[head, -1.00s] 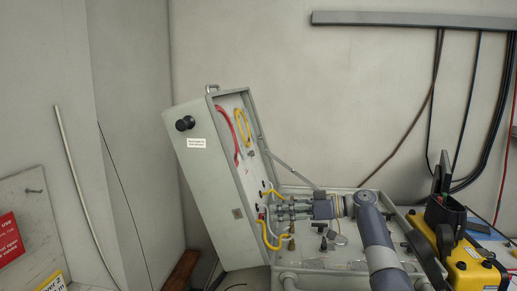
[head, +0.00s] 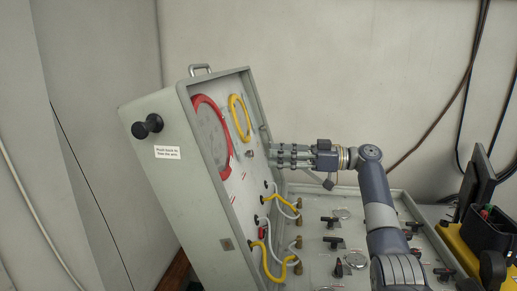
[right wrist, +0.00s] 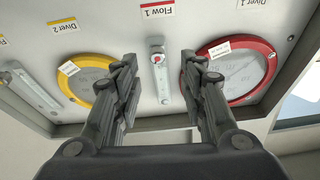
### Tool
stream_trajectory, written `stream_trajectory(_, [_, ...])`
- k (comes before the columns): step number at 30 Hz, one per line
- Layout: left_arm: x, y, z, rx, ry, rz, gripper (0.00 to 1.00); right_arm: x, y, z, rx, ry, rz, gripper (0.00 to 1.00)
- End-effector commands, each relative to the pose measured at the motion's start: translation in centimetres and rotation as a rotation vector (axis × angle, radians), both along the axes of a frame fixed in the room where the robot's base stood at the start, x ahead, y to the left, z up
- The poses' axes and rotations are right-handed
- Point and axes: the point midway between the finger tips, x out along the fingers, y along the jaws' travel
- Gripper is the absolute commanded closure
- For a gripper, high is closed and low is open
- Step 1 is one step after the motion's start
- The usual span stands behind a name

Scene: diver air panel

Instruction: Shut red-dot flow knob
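In the right wrist view, a small knob with a red dot (right wrist: 157,59) sits on the white panel by an upside-down "Flow 1" label (right wrist: 154,12). A narrow clear flow tube (right wrist: 164,88) runs from it toward the bottom of the picture. My right gripper (right wrist: 158,64) is open, one finger on each side of the knob and tube; contact cannot be told. In the head view my right gripper (head: 270,156) points left at the upright panel (head: 235,185) in the case lid. My left gripper is not in view.
A red-rimmed gauge (right wrist: 263,65) and a yellow-rimmed gauge (right wrist: 70,80) flank the fingers. Yellow hoses (head: 265,258) hang lower on the panel. The base panel (head: 320,262) carries several black valves. A yellow case (head: 462,248) stands at right.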

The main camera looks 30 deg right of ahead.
Motion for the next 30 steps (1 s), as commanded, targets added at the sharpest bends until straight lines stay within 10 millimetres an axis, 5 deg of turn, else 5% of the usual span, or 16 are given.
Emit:
stream_trajectory(6, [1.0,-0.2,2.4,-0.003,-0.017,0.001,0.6,2.3,3.2,0.3,0.002,0.002,0.002,0.61])
stream_trajectory(13, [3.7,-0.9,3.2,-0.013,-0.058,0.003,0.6,3.5,4.7,0.0,0.0,0.001,0.0,0.61])
stream_trajectory(21, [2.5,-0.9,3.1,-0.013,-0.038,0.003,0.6,3.6,4.8,-0.1,0.0,0.001,-0.001,0.61])
stream_trajectory(27, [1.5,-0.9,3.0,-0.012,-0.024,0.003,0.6,3.6,4.8,-0.1,0.0,0.001,-0.001,1.0])
stream_trajectory(30, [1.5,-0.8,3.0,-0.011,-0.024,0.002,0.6,3.6,4.8,-0.1,0.0,0.001,-0.001,1.0])
